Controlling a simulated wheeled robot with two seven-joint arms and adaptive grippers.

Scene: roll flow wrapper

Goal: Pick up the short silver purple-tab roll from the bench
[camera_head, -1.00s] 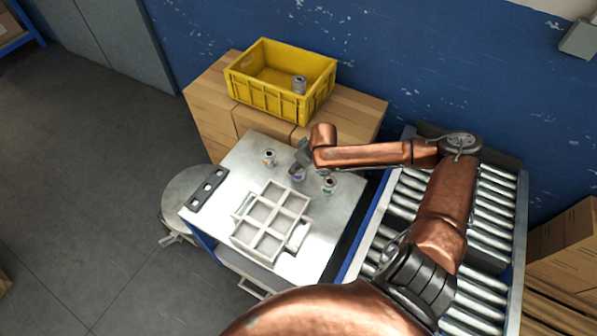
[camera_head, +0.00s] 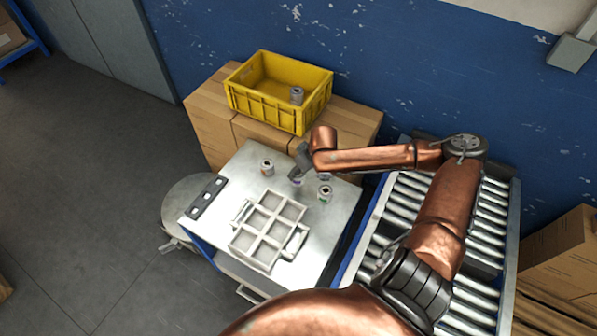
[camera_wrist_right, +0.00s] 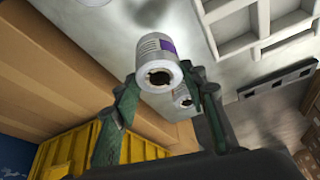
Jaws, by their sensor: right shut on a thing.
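The short silver roll with the purple tab (camera_wrist_right: 158,62) is between the fingers of my right gripper (camera_wrist_right: 160,85) in the right wrist view. The gripper is shut on it. In the head view the right gripper (camera_head: 299,176) is over the back part of the bench (camera_head: 328,222), and the roll (camera_head: 296,182) is mostly hidden below it. I cannot tell whether the roll touches the bench. My left gripper is not in view.
Another silver roll (camera_head: 267,167) stands left of the gripper, and a green-marked one (camera_head: 324,193) stands to its right. A white divided tray (camera_head: 240,243) lies in front. A yellow crate (camera_head: 265,108) with one roll (camera_head: 296,95) stands behind on cardboard boxes.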

